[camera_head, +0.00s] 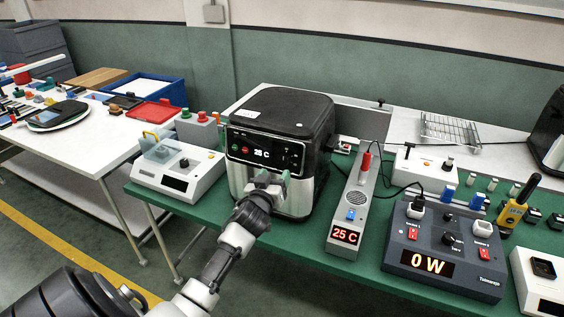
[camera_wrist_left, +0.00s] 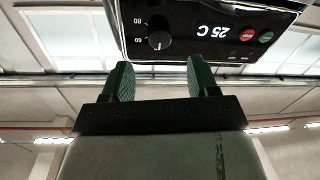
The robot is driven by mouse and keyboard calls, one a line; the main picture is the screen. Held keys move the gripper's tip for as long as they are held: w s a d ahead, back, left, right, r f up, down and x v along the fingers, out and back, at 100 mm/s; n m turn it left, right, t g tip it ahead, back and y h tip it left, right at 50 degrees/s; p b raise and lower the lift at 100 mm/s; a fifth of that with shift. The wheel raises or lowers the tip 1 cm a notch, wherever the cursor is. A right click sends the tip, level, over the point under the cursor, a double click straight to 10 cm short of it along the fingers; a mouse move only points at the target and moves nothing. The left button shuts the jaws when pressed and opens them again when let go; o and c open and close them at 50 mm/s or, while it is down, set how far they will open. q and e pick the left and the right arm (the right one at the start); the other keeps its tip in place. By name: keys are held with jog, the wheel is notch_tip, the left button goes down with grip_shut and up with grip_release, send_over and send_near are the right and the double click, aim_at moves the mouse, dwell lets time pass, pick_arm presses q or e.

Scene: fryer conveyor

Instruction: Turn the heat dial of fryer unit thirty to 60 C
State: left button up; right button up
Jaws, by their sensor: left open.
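The black and silver fryer (camera_head: 285,110) stands on the green table in the middle of the head view. Its front display (camera_head: 262,154) reads 25 C. In the left wrist view the panel is upside down, and the dark round heat dial (camera_wrist_left: 158,40) shows beside the numbers 60 and 80. Its white mark points toward the picture's bottom. My left gripper (camera_head: 269,177) is in front of the fryer. In the wrist view its two green fingers (camera_wrist_left: 160,64) are open and apart from the dial, with nothing between them. My right gripper is not in view.
A long grey unit (camera_head: 352,205) reading 25 C stands right of the fryer. Farther right is a dark power box (camera_head: 450,245) reading 0 W. A white box (camera_head: 180,180) stands left. Black cables lie between the units.

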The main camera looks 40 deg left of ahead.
aim_at(283, 162)
pick_arm(q)
jog(key=x, duration=0.6)
jog(key=shift+w+f+p, duration=0.1)
jog(key=shift+w+p, duration=0.25)
jog(key=shift+p, duration=0.05)
jog(key=shift+c, duration=0.2)
jog(key=c, duration=0.9)
jog(key=shift+a+m, duration=0.1)
jog(key=shift+m, duration=0.3)
jog(key=shift+m+h+b, duration=0.3)
jog(key=shift+m+b, duration=0.05)
jog(key=shift+m, duration=0.75)
jog(key=m, duration=0.3)
jog(key=shift+h, duration=0.3)
jog(key=m, duration=0.3)
jog(key=m+h, duration=0.1)
jog(key=m, duration=0.3)
jog(key=shift+s+a+t, duration=0.1)
jog(key=shift+a+t, duration=0.05)
jog(key=shift+t, duration=0.25)
jog(key=shift+m, duration=0.3)
